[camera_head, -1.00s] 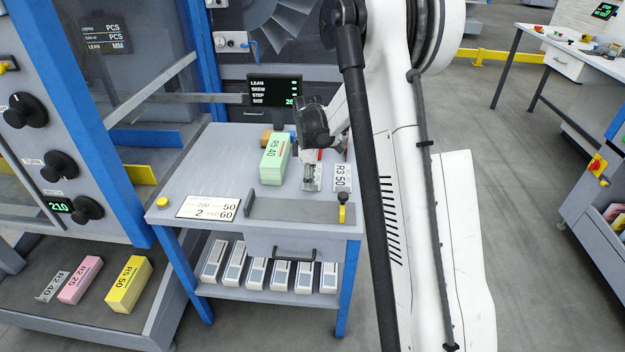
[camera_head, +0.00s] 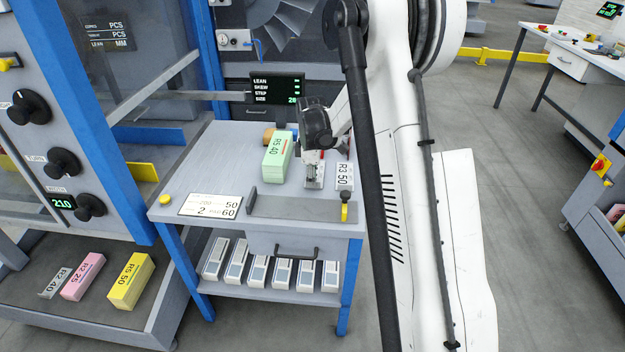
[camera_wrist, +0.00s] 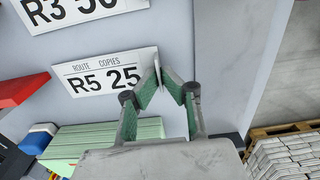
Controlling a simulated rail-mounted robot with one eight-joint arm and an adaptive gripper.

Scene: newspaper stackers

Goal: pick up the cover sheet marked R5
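The cover sheet marked R5 25 (camera_wrist: 105,76) is a white card lying on the grey table top in the wrist view. My gripper (camera_wrist: 161,68) is at its right end. The green-padded fingers lean together and their tips are close, with a thin pale edge of the card between them. In the head view my gripper (camera_head: 313,183) points down at the table between the green stack and the R3 50 sheet; the R5 marking cannot be read there.
The R3 50 sheet (camera_head: 344,176) lies close on the right. A green R5 40 stack (camera_head: 277,160) stands on the left. A screen (camera_head: 277,88) stands behind.

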